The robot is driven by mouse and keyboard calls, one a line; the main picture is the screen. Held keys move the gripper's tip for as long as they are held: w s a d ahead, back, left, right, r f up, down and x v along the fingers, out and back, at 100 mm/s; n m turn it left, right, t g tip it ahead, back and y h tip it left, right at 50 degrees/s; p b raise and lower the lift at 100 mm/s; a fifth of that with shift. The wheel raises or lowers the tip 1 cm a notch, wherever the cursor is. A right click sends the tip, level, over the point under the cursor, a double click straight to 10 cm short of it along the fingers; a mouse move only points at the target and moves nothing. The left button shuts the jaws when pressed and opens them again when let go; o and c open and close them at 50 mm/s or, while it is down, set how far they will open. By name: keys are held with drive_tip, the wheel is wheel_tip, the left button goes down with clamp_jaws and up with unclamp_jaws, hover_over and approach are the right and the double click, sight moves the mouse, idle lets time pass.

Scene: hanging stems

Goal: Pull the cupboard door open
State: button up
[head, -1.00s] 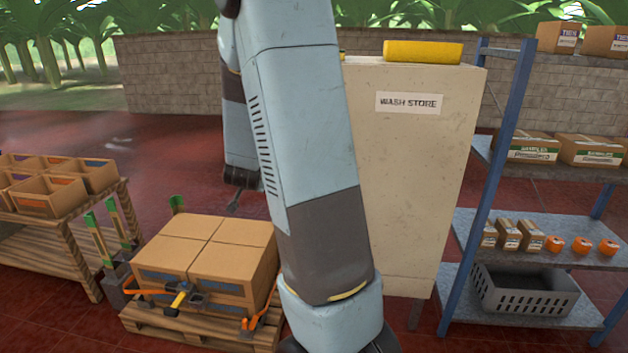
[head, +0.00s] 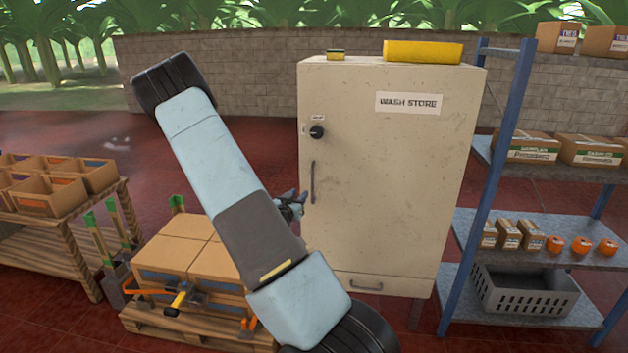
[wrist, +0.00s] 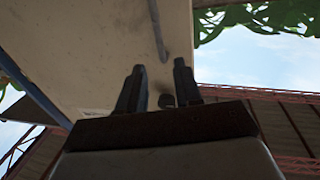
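The cream cupboard (head: 400,200), labelled WASH STORE, stands upright in the head view with its door (head: 385,165) shut. A dark vertical bar handle (head: 313,182) is near the door's left edge, with a round black knob (head: 317,132) above it. My gripper (head: 298,202) is just left of the handle, at the cupboard's left edge. In the wrist view my gripper (wrist: 160,67) is open, its two dark fingers apart. The handle (wrist: 156,30) shows beyond the fingertips, and the knob (wrist: 166,100) shows between the fingers. I cannot tell whether anything touches.
A drawer with a handle (head: 366,286) is below the door. A blue shelf rack (head: 505,150) stands close at the right. A pallet (head: 190,330) with stacked boxes (head: 165,240) is at the left front.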

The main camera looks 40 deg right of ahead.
drive_tip(key=x, duration=1.3)
drive_tip(key=shift+w+d, duration=0.2)
drive_tip(key=shift+d, duration=0.1)
clamp_jaws()
